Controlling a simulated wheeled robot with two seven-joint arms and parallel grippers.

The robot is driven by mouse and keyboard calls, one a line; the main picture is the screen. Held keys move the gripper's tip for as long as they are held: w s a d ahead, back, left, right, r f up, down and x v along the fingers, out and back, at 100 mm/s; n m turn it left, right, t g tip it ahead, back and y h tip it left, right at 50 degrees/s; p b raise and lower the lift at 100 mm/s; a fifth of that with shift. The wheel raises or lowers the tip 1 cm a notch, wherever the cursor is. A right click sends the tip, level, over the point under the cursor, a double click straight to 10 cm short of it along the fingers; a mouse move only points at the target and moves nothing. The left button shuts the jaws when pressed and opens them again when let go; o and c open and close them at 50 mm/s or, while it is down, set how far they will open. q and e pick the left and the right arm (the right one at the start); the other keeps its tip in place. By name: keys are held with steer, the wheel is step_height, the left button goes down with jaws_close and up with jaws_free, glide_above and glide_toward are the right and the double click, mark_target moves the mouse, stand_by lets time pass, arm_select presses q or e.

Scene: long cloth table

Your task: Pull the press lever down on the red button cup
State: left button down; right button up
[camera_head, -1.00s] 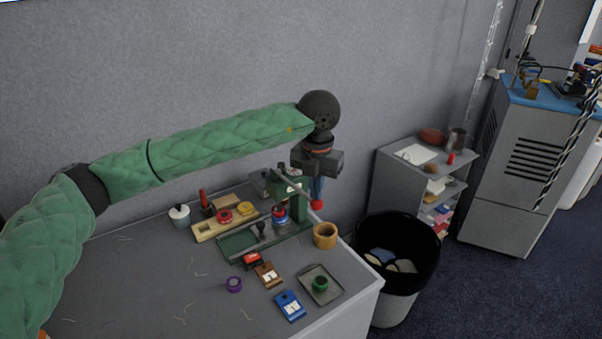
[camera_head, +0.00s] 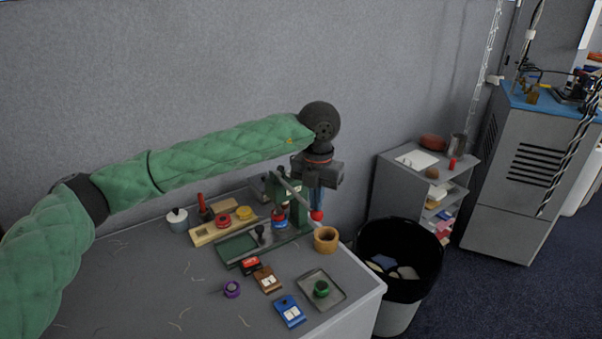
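The green press (camera_head: 298,212) stands near the back right of the table. Its grey lever (camera_head: 291,187) slopes down to the right and ends in a red ball (camera_head: 316,215). A small red and blue cup (camera_head: 279,217) sits under the press head; the arm of the press partly hides it. My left gripper (camera_head: 317,208) points down with its blue fingers close together, right above the red ball. The tips look to be at or touching the ball; I cannot tell exact contact. My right gripper is not in view.
A wooden cup (camera_head: 326,240) stands just right of the press. A wooden tray (camera_head: 205,236) with red and yellow rings lies to its left. Several small button parts and a metal tray (camera_head: 334,301) lie in front. A black bin (camera_head: 400,231) stands beyond the table edge.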

arm_select(q)
steer(key=shift+w+a+f+b, duration=0.1)
steer(key=shift+f+b, duration=1)
steer(key=shift+f, duration=0.2)
steer(key=shift+a, duration=0.1)
steer(key=shift+f, duration=0.15)
